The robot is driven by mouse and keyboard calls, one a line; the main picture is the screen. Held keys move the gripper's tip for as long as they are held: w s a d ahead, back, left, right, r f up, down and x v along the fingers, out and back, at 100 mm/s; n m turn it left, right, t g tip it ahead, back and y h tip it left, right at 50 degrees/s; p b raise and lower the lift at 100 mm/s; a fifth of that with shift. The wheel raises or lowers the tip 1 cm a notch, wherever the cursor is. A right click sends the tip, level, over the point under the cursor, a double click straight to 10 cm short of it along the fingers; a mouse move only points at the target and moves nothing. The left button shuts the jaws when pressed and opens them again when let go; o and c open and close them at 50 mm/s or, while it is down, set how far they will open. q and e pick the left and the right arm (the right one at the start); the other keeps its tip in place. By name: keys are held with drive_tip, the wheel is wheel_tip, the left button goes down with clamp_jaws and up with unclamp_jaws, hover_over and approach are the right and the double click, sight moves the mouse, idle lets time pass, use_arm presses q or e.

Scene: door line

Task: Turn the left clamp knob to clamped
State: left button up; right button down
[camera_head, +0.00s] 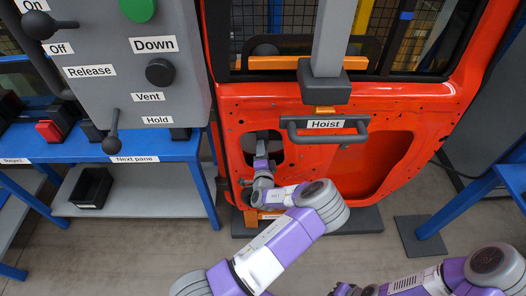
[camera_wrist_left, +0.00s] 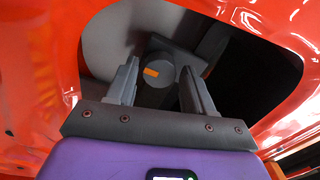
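A dark grey round knob (camera_wrist_left: 157,88) with a short orange mark (camera_wrist_left: 152,71) shows in the left wrist view, inside an opening of the red door (camera_head: 285,118). The mark lies close to horizontal, slightly tilted. My left gripper (camera_wrist_left: 158,82) is open, with one finger on each side of the knob and visible gaps between; contact is not seen. In the head view my left gripper (camera_head: 261,150) reaches into the door's left opening, and I cannot make out the knob there.
A grey hoist handle (camera_head: 324,129) labelled Hoist hangs in front of the door. A grey control panel (camera_head: 125,60) with levers and buttons stands at the left, above a blue table (camera_head: 150,148). The red opening edge surrounds my left gripper closely.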

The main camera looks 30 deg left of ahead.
use_arm(q)
drive_tip(key=shift+o, duration=0.8)
drive_tip(key=p+v, duration=0.2)
drive_tip(key=v, duration=0.5)
drive_tip(key=shift+s, duration=0.25)
drive_tip(key=shift+d, duration=0.1)
